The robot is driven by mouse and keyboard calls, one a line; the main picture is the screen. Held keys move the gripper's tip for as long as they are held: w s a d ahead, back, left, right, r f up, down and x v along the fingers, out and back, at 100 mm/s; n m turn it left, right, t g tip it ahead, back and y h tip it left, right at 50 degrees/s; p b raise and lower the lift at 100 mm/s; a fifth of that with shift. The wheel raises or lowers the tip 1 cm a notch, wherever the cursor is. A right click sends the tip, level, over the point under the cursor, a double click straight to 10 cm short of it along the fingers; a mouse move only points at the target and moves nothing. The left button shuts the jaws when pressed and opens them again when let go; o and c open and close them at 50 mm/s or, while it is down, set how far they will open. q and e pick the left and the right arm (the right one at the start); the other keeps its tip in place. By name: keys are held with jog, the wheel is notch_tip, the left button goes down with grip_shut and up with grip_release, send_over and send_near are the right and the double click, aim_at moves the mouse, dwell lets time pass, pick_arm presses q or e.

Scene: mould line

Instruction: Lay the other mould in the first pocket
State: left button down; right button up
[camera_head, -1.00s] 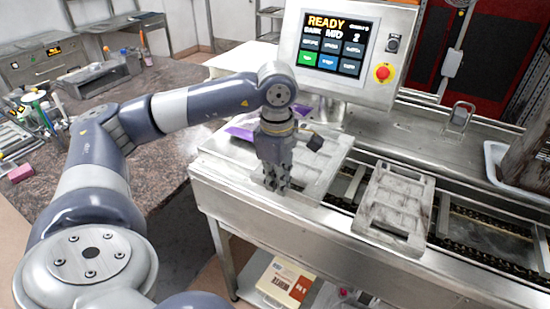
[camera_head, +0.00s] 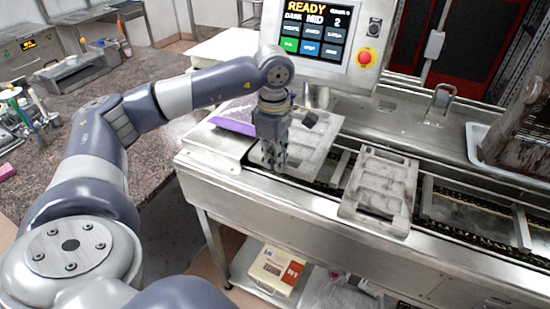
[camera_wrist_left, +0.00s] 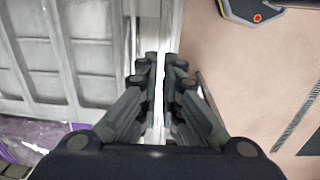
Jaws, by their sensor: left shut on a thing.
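A pale grey ribbed mould (camera_head: 312,150) lies flat or nearly so at the left part of the line, below the screen. My left gripper (camera_head: 274,165) points down at its near left edge and is shut on it. In the left wrist view the fingers (camera_wrist_left: 160,85) pinch the rim of the mould (camera_wrist_left: 60,60). I cannot tell whether its underside touches the line. A second, similar grey mould (camera_head: 378,190) rests across the conveyor, to the right and apart from the held one. My right gripper is not in view.
The control panel (camera_head: 318,35) stands close behind my left gripper. A purple sheet (camera_head: 234,126) lies left of the held mould. Dark conveyor rails (camera_head: 470,213) run right of the second mould. A white tray (camera_head: 480,150) with a brown block stands at the far right.

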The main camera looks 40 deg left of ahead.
pick_arm(q)
jog(key=shift+f, duration=0.25)
notch_tip(320, 180, down, 3)
jog(key=b, duration=0.3)
jog(key=shift+f+b, duration=1.9)
jog(key=shift+f, duration=0.3)
jog(key=c, duration=1.7)
grip_release()
notch_tip(320, 180, up, 12)
jog(key=shift+s, duration=0.25)
